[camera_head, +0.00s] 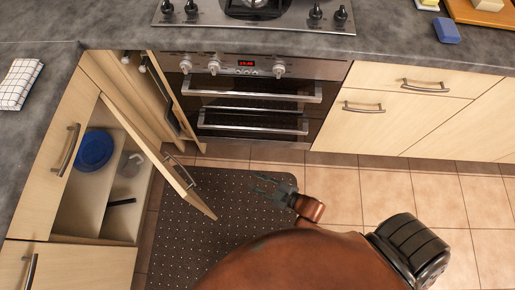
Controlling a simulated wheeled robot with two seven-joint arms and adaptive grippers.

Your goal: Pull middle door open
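A light wood cabinet door (146,146) on the left stands swung out from its cabinet, with its bar handle (181,171) near its free edge. Behind it the cabinet interior shows. A second narrow door (160,88) beside the oven also stands out at an angle. My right gripper (264,186) is over the dark mat, to the right of the open door's handle and clear of it. Its fingers look apart, with nothing between them. My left gripper is not in view.
Blue bowls (94,149) and a clear container (132,163) sit inside the open cabinet. The oven (250,100) is straight ahead under the hob. A dotted dark mat (225,225) lies on the tiled floor (385,195). Closed cabinets (365,125) line the right.

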